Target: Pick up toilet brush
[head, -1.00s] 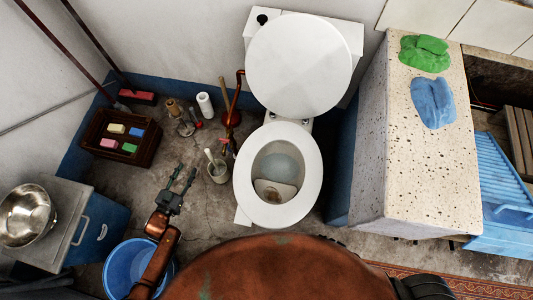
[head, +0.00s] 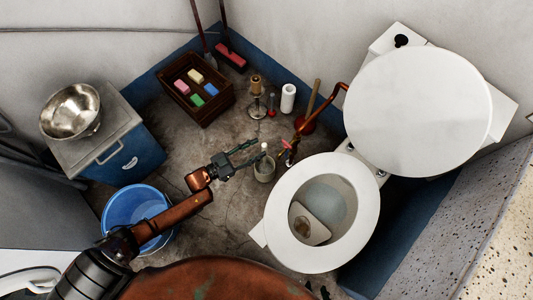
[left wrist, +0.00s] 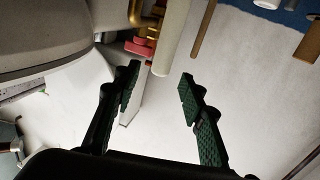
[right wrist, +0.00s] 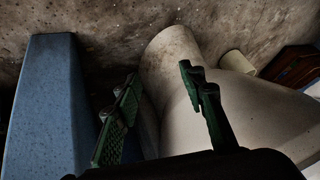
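The toilet brush (head: 264,147) stands upright in a small pale holder (head: 264,171) on the floor, left of the toilet; only its white handle shows. My left gripper (head: 253,152) is open beside the handle, its fingers pointing toward it. In the left wrist view the white handle (left wrist: 171,38) appears just beyond and between the two spread fingertips (left wrist: 160,83), with nothing gripped. My right gripper (right wrist: 158,78) is open and empty, facing the toilet base (right wrist: 175,60). Whether the left fingers touch the handle, I cannot tell.
The toilet (head: 275,228) stands right of the holder. A crate of soaps (head: 193,110) is at the back left. A blue bucket (head: 128,206) stands under my left arm.

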